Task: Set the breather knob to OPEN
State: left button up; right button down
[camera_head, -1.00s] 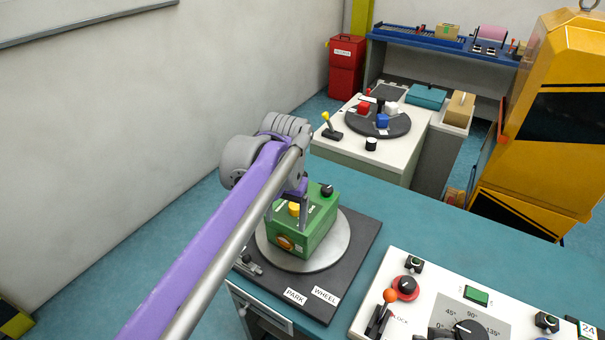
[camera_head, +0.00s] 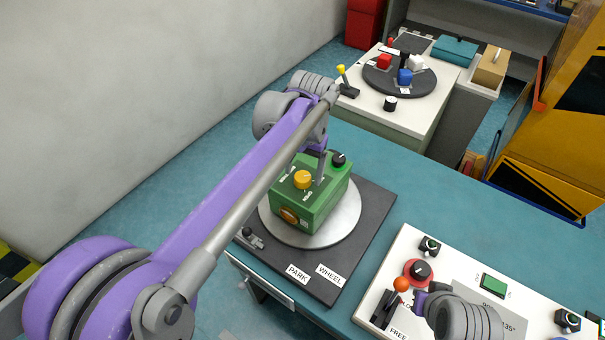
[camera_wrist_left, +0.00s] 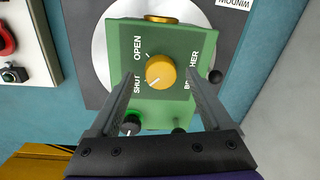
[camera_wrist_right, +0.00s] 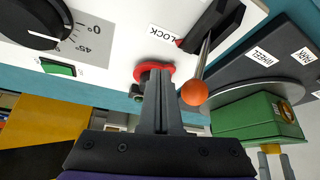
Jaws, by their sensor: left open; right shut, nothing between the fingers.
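The yellow breather knob (camera_head: 303,179) sits on top of a green box (camera_head: 322,207). In the left wrist view the knob (camera_wrist_left: 160,72) lies between the words OPEN and SHUT on one side and a partly covered label on the other. Its white mark points toward the SHUT side. My left gripper (camera_wrist_left: 160,76) is open, with one finger on each side of the knob in that view; I cannot tell whether they touch it. My right gripper (camera_wrist_right: 160,75) is shut and empty, over the white panel near a red-based knob (camera_wrist_right: 153,70) and an orange-ball lever (camera_wrist_right: 194,92).
The green box stands on a round grey plate (camera_head: 345,222) on a dark board (camera_head: 375,220) labelled PARK and WHEEL. A white control panel (camera_head: 400,250) lies to the right. A second bench (camera_head: 425,120) with a black turntable stands behind.

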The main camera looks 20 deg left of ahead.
pick_arm(q)
jog(key=shift+s+f, duration=0.1)
jog(key=shift+f, duration=0.35)
jog(key=shift+w+f, duration=0.15)
jog(key=shift+w, duration=0.15)
jog(key=shift+s, duration=0.1)
grip_shut()
